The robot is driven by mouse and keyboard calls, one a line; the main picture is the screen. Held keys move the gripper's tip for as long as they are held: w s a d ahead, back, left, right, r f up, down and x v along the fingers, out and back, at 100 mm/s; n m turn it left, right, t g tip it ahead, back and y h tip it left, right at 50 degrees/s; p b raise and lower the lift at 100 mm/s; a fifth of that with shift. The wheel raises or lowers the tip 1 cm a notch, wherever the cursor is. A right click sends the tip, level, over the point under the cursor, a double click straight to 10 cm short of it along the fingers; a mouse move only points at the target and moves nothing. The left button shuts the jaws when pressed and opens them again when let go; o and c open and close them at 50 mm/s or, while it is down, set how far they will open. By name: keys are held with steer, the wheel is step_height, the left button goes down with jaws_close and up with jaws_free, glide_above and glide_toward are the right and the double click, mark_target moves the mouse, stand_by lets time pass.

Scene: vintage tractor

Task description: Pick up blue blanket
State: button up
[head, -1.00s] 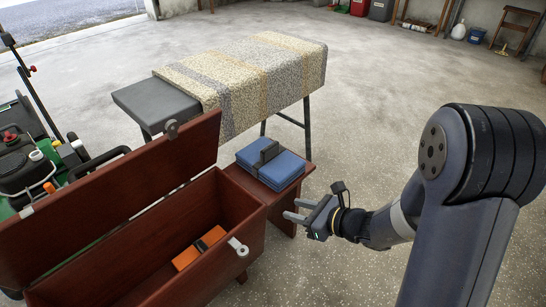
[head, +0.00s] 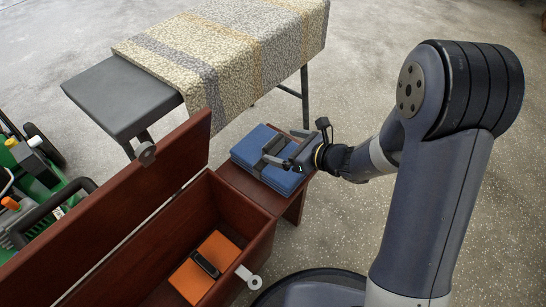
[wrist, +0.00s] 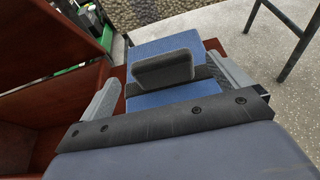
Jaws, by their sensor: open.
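The blue blanket (head: 249,147) is folded into a flat block with a dark strap and a raised dark handle. It lies on a low reddish-brown wooden stand (head: 234,185) beside the open chest. My gripper (head: 282,160) is over the blanket's right part in the head view. In the wrist view the blanket (wrist: 150,99) and its upright handle (wrist: 163,69) lie between the two spread fingers of my gripper (wrist: 164,69). The jaws are open, and I cannot tell whether they touch the blanket. The lower part of the blanket is hidden behind my gripper body.
The open wooden chest (head: 243,217) stands left of the stand, its lid raised, with an orange folded item (head: 219,252) inside. A grey table (head: 108,96) with a patterned cloth (head: 232,46) stands behind. A green machine (head: 37,172) is at left. Floor at right is clear.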

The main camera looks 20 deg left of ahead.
mark_target(277, 143)
steer(key=b+x, duration=0.1)
steer(key=x, duration=0.4)
steer(key=shift+r, duration=0.1)
steer(key=shift+d, duration=0.1)
steer(key=c, duration=1.8)
